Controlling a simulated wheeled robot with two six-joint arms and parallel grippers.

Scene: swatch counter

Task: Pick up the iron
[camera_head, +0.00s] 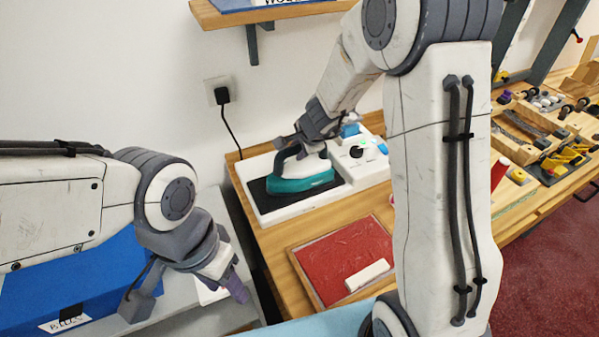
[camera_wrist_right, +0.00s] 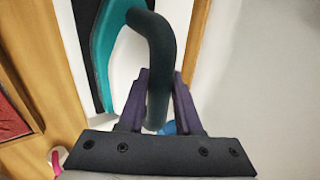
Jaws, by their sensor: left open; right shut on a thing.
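The iron (camera_head: 300,180) is teal and white with a dark handle. It sits on the dark pad of a white station (camera_head: 257,204) at the back of the wooden counter. My right gripper (camera_head: 299,142) reaches down to it from the right. In the right wrist view, the purple fingers of my right gripper (camera_wrist_right: 160,95) are shut on the iron's dark handle (camera_wrist_right: 155,45), one finger on each side. The teal body also shows there (camera_wrist_right: 104,45). My left gripper (camera_head: 190,293) is open and empty at the lower left, well apart from the iron.
A red tray (camera_head: 345,250) with a white block (camera_head: 367,275) lies in front of the station. A blue box (camera_head: 95,275) is at the lower left. A black plug (camera_head: 222,96) and cord hang on the wall. Wooden racks with tools fill the counter's right side.

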